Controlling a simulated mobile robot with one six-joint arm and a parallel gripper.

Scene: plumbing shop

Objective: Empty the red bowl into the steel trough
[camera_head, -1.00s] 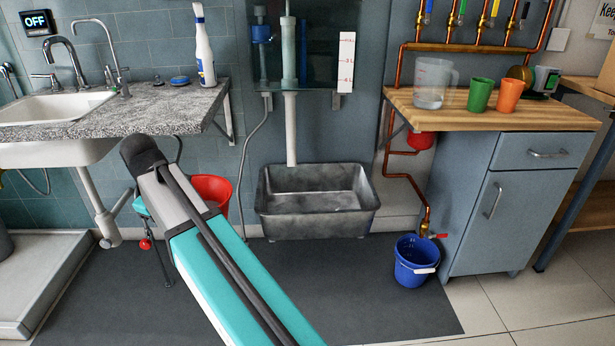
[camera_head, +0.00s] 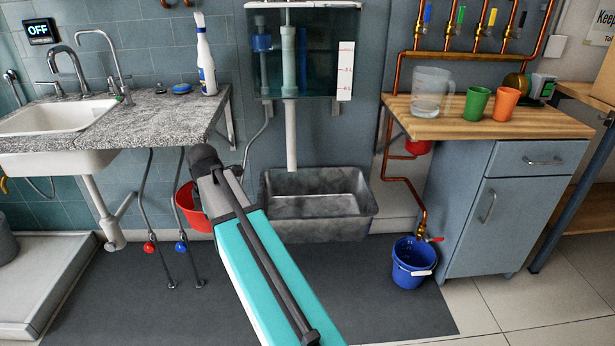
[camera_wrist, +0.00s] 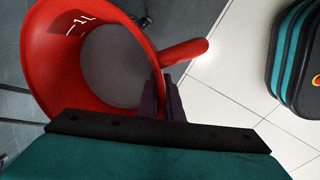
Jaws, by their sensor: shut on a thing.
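The red bowl (camera_head: 187,212) is partly hidden behind my arm in the head view, left of the steel trough (camera_head: 335,228). It looks tilted there. In the wrist view the bowl (camera_wrist: 52,72) shows its open mouth, a white 1L mark inside and a stubby red handle. My gripper (camera_wrist: 170,100) is shut on the bowl at the handle side; the head view hides the jaws. The inside looks grey at the bottom, and I cannot tell how much it holds. The trough stands on the floor under a white downpipe, apart from the bowl.
A sink counter (camera_head: 150,120) is at the left, with red and blue valves (camera_head: 181,247) on pipes below. A blue bucket (camera_head: 410,265) stands right of the trough, beside a grey cabinet (camera_head: 500,210).

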